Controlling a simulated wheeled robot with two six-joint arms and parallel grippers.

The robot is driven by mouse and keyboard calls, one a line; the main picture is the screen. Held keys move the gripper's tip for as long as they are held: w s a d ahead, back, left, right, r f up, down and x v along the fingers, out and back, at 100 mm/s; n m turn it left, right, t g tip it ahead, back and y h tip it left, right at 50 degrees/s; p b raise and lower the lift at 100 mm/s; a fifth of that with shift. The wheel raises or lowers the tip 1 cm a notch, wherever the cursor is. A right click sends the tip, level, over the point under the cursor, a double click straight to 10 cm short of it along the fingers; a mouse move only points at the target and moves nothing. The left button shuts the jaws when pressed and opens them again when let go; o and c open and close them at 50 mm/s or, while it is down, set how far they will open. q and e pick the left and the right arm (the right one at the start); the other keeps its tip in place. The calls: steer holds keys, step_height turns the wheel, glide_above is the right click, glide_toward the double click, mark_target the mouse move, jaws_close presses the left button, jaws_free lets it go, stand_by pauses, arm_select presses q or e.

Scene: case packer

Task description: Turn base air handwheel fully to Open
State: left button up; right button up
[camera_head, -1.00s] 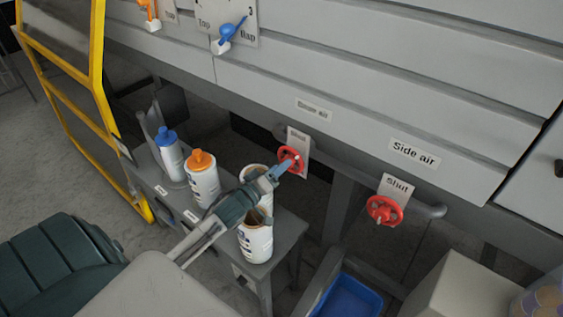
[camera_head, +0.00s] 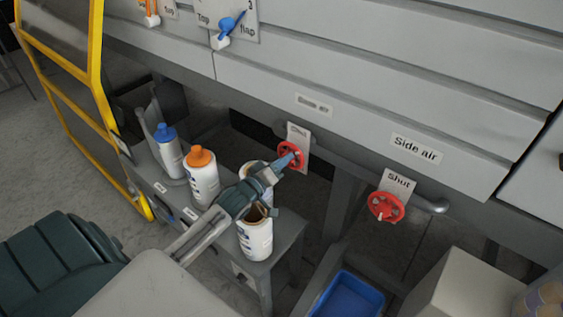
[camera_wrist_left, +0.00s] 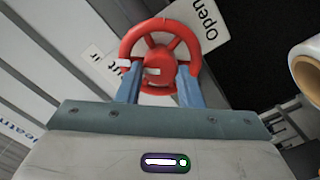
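The base air handwheel (camera_head: 291,149) is a red spoked wheel under a faint, hard-to-read label, in front of a pale plate (camera_head: 299,133). In the left wrist view, the red handwheel (camera_wrist_left: 160,27) has a white mark on its left rim. Its plate reads "Open" (camera_wrist_left: 197,20) at the upper right, with part of another word at the lower left. My left gripper (camera_head: 290,161) is at the wheel. In the wrist view, the gripper's two blue-grey fingers (camera_wrist_left: 160,80) are apart, overlapping the lower left and lower right of the rim. I cannot tell whether they touch it.
A second red handwheel (camera_head: 386,207), under the "Side air" label (camera_head: 416,147), is to the right. Several white bottles and tubs, including an orange-capped bottle (camera_head: 203,178), stand on a grey bench below my left arm. A blue tray (camera_head: 347,297) and yellow guard frame (camera_head: 97,60) are nearby.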

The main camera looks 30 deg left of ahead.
arm_select(q)
steer(key=shift+m, duration=0.3)
steer(key=shift+d+f+m+b, duration=0.15)
steer(key=shift+m+b, duration=2.4)
steer(key=shift+m, duration=4.25)
steer(key=shift+d+f+m+b, duration=0.15)
steer(key=shift+m+b, duration=2.4)
steer(key=shift+m, duration=4.25)
steer(key=shift+r, duration=0.1)
steer(key=o, duration=1)
steer(key=shift+c, duration=0.2)
